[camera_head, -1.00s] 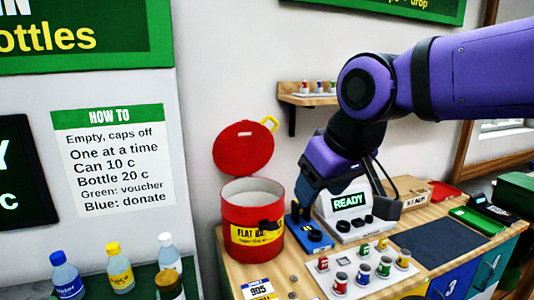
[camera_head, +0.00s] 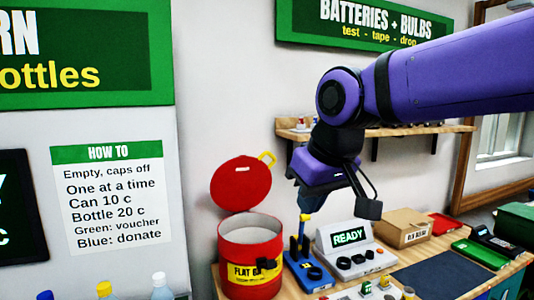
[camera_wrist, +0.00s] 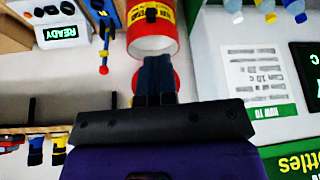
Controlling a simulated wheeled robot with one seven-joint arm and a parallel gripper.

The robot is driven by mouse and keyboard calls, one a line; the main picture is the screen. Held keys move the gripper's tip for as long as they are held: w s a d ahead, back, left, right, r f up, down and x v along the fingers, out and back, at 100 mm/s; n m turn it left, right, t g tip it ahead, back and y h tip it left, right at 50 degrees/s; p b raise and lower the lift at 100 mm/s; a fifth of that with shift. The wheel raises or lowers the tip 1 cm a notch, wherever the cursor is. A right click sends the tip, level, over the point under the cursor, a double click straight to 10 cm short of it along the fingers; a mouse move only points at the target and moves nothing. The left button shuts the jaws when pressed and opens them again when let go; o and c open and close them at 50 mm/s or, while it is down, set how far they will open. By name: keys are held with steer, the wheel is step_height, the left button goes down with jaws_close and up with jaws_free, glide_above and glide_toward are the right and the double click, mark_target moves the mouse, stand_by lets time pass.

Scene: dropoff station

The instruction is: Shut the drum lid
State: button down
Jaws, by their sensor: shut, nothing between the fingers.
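The red drum (camera_head: 232,267) stands open on the wooden counter, with a pale inside and a yellow label. In the wrist view, the shut fingers (camera_wrist: 155,72) overlap the picture of the drum (camera_wrist: 150,42) and hide most of the lid (camera_wrist: 172,82).
Right of the drum are a blue device with an upright yellow-tipped lever (camera_head: 305,238) and a grey READY unit (camera_head: 352,247). A cardboard box (camera_head: 402,227) stands farther right. A wall shelf (camera_head: 430,130) is behind my arm. Bottles (camera_head: 160,287) stand at lower left.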

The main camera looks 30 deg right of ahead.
steer(key=w+d+r+g, duration=0.1)
steer(key=w+d+r, duration=0.1)
steer(key=w+r, duration=0.45)
steer(key=w+d+r+m+g, duration=0.1)
steer(key=w+d+r, duration=0.2)
steer(key=w, duration=0.7)
steer(key=w+d+r+g, duration=0.1)
steer(key=w+d+r, duration=0.1)
steer(key=w+r, duration=0.45)
steer(key=w+d+f+m+g, duration=0.15)
steer(key=w+d, duration=0.35)
steer(key=w, duration=0.5)
steer(key=w+d+f+g, duration=0.1)
steer(key=w+d+f, duration=0.2)
steer(key=w+d, duration=0.5)
steer(key=shift+y, duration=0.3)
steer(key=shift+w+a+f, duration=0.1)
steer(key=shift+a+f, duration=0.35)
steer(key=shift+f, duration=1.15)
steer(key=shift+w+a+f, duration=0.1)
steer(key=shift+a+f, duration=0.3)
steer(key=shift+f, duration=1.2)
steer(key=shift+w+a+f, duration=0.1)
steer(key=shift+a+f, duration=0.35)
steer(key=shift+f, duration=1.15)
